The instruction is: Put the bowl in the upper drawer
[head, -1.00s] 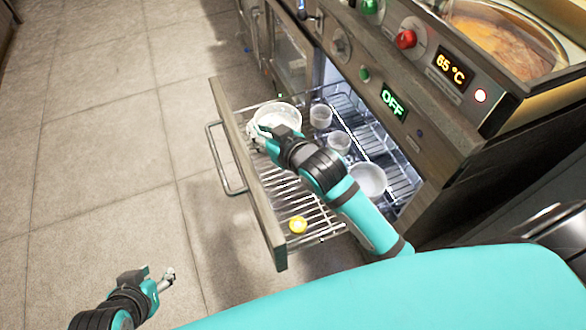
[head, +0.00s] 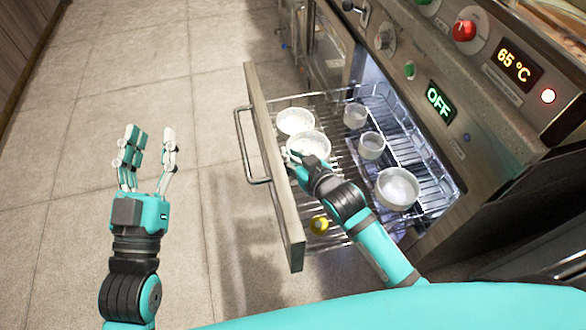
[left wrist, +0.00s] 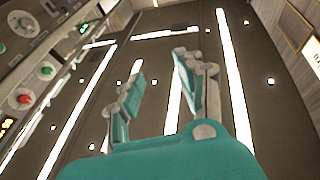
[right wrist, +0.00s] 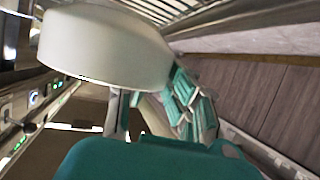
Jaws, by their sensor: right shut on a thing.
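A drawer (head: 287,207) with a wire rack floor is pulled out below the counter. My right gripper (head: 296,159) reaches into it and is shut on the rim of a white bowl (head: 308,146). The held bowl also fills the upper left of the right wrist view (right wrist: 105,45). I cannot tell whether its base touches the rack. Another white bowl (head: 295,121) lies just behind it, towards the drawer's far end. My left gripper (head: 150,145) is raised over the floor left of the drawer, open and empty; its spread fingers show in the left wrist view (left wrist: 155,80).
Two small cups (head: 355,115) (head: 371,146) and a larger white bowl (head: 397,188) stand on the rack further in. A yellow item (head: 319,224) lies near the drawer's near end. The counter front with knobs (head: 464,30) rises at right. The floor at left is clear.

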